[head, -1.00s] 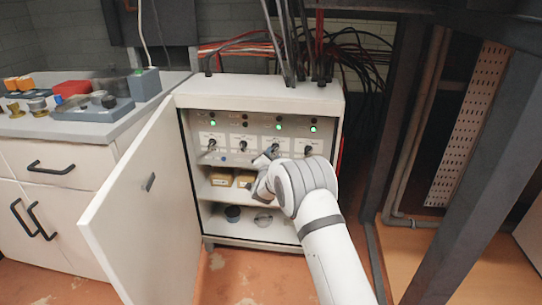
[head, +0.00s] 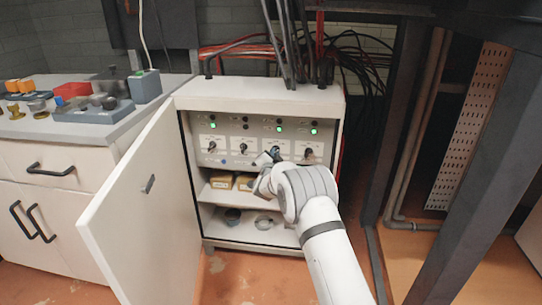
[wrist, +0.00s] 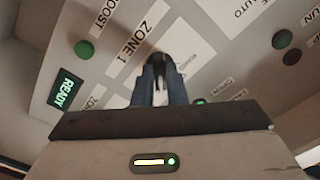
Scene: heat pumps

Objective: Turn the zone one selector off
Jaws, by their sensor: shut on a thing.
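The white cabinet's control panel (head: 228,145) shows a row of dark rotary selectors below small lamps in the head view. My gripper (head: 274,155) is at the third selector from the left and partly covers it. In the wrist view, the jaws (wrist: 157,75) are shut on the dark selector knob (wrist: 157,60), beside a white label reading ZONE 1 (wrist: 137,32). The knob is mostly hidden between the fingers, so its exact pointing direction is unclear. A green READY display (wrist: 65,90) is lit at the left of the wrist view.
The cabinet door (head: 145,205) stands open to the left. Yellowish boxes (head: 222,181) and bowls (head: 232,216) sit on the shelves below the panel. A counter (head: 60,128) with small parts is at left, and a dark steel post (head: 470,180) at right.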

